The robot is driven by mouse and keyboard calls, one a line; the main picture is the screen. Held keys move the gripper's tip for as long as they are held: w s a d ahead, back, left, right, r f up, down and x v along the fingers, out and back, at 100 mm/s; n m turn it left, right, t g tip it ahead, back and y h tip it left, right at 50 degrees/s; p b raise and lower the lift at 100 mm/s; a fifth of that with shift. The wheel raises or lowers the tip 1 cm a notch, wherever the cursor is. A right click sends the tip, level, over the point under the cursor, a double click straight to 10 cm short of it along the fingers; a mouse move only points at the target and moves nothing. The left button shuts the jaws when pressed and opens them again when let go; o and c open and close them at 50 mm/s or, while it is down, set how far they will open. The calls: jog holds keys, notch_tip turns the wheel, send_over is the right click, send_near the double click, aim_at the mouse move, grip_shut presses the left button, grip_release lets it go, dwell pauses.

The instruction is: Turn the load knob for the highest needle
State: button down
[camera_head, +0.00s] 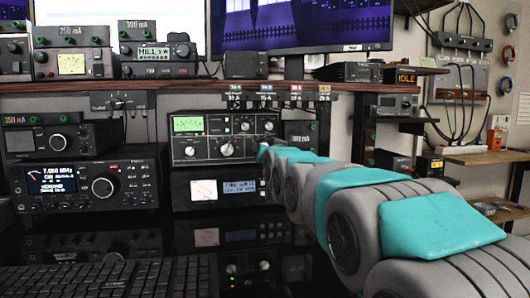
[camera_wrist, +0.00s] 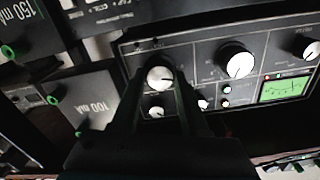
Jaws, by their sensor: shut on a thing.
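The tuner (camera_head: 212,160) is a dark panel with several white-faced knobs and a lit green meter (camera_head: 188,124). The meter also shows in the wrist view (camera_wrist: 284,88), which sees the panel roughly upside down; its needle is too small to read surely. My gripper (camera_wrist: 160,84) is shut on the tuner's lower right knob (camera_wrist: 160,77), with one finger on each side. In the head view my gripper (camera_head: 263,152) hides this knob. The big middle knob (camera_head: 227,149) stands free to its left. The knob labels are too small to read.
A smaller knob (camera_wrist: 157,112) sits close to my fingers. A 100 mA box (camera_wrist: 100,105) stands close beside the tuner. A shelf (camera_head: 150,87) with tags hangs above, a second meter unit (camera_head: 203,190) lies below, and a radio (camera_head: 90,185) stands left.

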dwell(0.3)
jog(key=shift+c, duration=2.1)
grip_release()
jog(key=shift+s, duration=0.1)
jog(key=v, duration=0.7)
jog(key=shift+s, duration=0.3)
jog(key=shift+d, duration=0.15)
